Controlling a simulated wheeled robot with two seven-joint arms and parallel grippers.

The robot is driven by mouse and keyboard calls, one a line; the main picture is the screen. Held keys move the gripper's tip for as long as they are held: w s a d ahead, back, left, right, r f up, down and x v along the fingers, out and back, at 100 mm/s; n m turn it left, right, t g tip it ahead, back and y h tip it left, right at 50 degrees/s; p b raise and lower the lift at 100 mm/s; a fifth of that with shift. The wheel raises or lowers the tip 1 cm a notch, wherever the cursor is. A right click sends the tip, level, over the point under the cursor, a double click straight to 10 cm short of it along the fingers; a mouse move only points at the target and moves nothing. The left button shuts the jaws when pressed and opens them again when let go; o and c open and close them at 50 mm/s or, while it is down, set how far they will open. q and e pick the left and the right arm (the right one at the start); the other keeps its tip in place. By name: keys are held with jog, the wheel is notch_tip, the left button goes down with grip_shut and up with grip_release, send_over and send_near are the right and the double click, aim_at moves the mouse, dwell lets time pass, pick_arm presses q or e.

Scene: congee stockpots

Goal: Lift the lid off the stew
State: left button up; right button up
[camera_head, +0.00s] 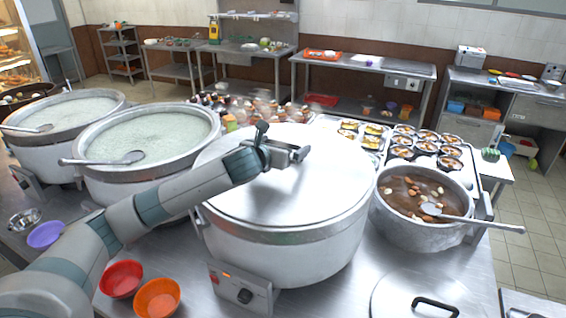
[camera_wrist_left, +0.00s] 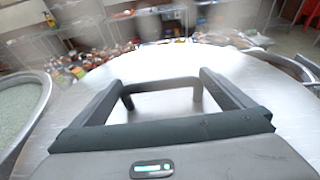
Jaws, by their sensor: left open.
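A large white stockpot (camera_head: 290,240) stands in the middle of the counter with a broad flat silver lid (camera_head: 310,195) on it. My left gripper (camera_head: 287,151) is open, low over the far-middle part of this lid. In the left wrist view, a dark handle (camera_wrist_left: 160,83) stands on the lid between the two spread fingers; no grip shows. To the right, a smaller grey pot (camera_head: 415,235) stands uncovered, with brown stew (camera_head: 400,200) and a ladle (camera_head: 470,217) in it. Another round lid (camera_head: 400,296) with a black handle lies at the front right. My right gripper is not in view.
Two open pots of pale congee (camera_head: 150,137) (camera_head: 60,115) stand at the left, each with a ladle. Red (camera_head: 121,279) and orange (camera_head: 158,298) bowls sit at the front left. Several filled small bowls (camera_head: 425,147) stand behind the stew pot. Counter between the large pot and loose lid is bare.

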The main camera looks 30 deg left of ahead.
pick_arm(q)
jog(key=shift+c, duration=0.6)
jog(key=c, duration=1)
jog(key=shift+w+r, duration=0.1)
jog(key=shift+r, duration=0.05)
jog(key=c, duration=0.4)
jog(key=shift+r+b, duration=0.55)
jog(key=shift+r, duration=0.55)
notch_tip(320, 180, up, 2)
jog(key=shift+b, duration=0.4)
jog(key=d+r+b, duration=0.1)
jog(key=d+r, duration=0.1)
jog(key=d, duration=0.1)
jog(key=s+d+r+b, duration=0.1)
jog(key=d+r, duration=0.1)
jog(key=d, duration=0.2)
jog(key=s+d+r+b, duration=0.1)
jog(key=d+r, duration=0.1)
jog(key=d, duration=0.2)
jog(key=shift+s+d+r, duration=0.1)
jog(key=shift+d+r, duration=0.1)
jog(key=shift+r, duration=0.2)
